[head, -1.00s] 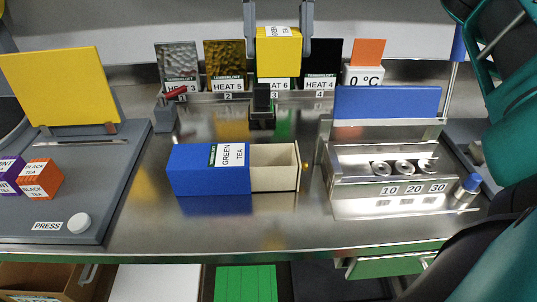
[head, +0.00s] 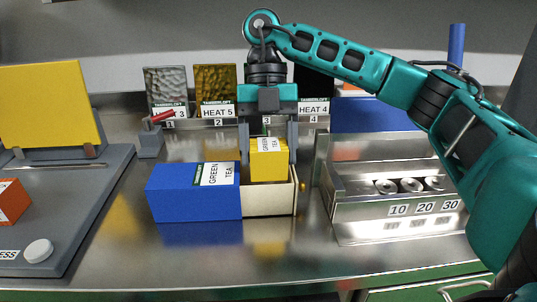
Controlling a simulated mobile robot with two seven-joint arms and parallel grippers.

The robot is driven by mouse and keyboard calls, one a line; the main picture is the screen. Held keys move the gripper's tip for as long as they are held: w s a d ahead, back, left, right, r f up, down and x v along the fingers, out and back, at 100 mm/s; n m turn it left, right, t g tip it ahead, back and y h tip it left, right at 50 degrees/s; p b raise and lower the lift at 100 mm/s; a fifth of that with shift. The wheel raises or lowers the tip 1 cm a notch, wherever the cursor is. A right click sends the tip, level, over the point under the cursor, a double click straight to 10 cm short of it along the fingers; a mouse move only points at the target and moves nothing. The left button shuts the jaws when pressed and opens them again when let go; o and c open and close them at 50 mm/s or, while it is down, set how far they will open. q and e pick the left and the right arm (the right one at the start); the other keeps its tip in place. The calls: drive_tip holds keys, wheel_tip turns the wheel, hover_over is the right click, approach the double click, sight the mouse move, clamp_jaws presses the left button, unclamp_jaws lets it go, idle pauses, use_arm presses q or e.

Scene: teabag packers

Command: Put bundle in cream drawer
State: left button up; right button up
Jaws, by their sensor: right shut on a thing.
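My right gripper (head: 268,148) points down and is shut on a yellow bundle (head: 269,165) with a white label on its top. The bundle is over the cream drawer (head: 268,202), its lower part hidden behind the drawer's front wall, so it is at least partly inside. I cannot tell if it touches the drawer floor. The drawer is pulled out to the right of a blue box (head: 194,194) labelled GREEN TEA and has a small yellow knob on its right end. My left gripper is not in view.
A steel unit (head: 400,200) with round holes marked 10, 20, 30 stands right of the drawer. Several labelled packets (head: 215,90) line the back. A grey press with a yellow plate (head: 50,105) is at left. The steel counter in front is clear.

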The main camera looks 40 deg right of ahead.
drive_tip(key=shift+f, duration=0.15)
drive_tip(key=shift+f, duration=0.1)
drive_tip(key=shift+f, duration=0.5)
drive_tip(key=o, duration=1.1)
